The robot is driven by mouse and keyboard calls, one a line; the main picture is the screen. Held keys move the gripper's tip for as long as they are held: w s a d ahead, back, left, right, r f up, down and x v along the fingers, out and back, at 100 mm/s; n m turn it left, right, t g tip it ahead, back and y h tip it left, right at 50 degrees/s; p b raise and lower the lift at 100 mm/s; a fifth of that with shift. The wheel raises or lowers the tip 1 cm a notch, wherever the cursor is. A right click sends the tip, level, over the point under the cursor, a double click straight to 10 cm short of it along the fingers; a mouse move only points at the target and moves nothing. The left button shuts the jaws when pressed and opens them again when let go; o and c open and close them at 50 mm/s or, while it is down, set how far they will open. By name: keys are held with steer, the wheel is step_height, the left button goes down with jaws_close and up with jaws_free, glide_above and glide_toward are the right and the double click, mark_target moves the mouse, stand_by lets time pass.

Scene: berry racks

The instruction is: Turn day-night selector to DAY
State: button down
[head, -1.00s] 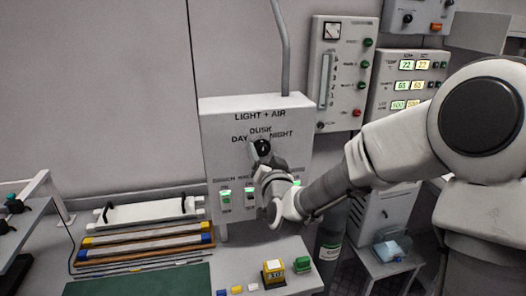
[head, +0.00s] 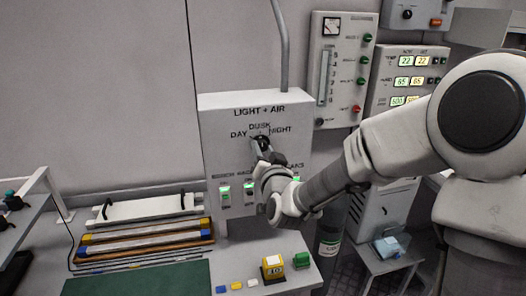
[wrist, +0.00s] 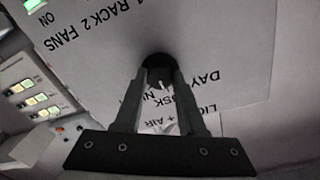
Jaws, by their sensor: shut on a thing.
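The day-night selector is a round black knob (head: 262,140) on the white LIGHT + AIR panel (head: 222,125). DAY is printed to its left, DUSK above and NIGHT to its right. My gripper (head: 261,146) is at the knob, its fingers shut on the knob's sides. In the wrist view the dark knob (wrist: 158,62) sits between the fingertips of my gripper (wrist: 160,78), and the labels appear upside down and slanted. A small white mark (wrist: 163,86) shows between the fingers. The fingers partly hide the labels, and I cannot tell for certain which position the knob points to.
Green-lit switches (head: 225,196) sit below the knob, close to my wrist. A gauge panel (head: 340,70) is on the wall to the right.

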steer(key=shift+f+b, duration=0.1)
steer(key=shift+b, duration=0.2)
steer(key=n+b, duration=0.2)
steer(key=b, duration=0.1)
steer(key=shift+f+b, duration=0.2)
steer(key=shift+b, duration=0.1)
steer(key=n+b, duration=0.3)
steer(key=b, duration=0.2)
steer(key=shift+n+b, duration=0.3)
steer(key=shift+b, duration=0.1)
steer(key=n+b, duration=0.3)
steer(key=b, duration=0.1)
steer(key=shift+r, duration=0.1)
steer(key=shift+r+n+b, duration=0.1)
steer(key=shift+n+b, duration=0.5)
steer(key=shift+b, duration=0.05)
steer(key=shift+r, duration=0.1)
steer(key=c, duration=0.5)
jaws_free()
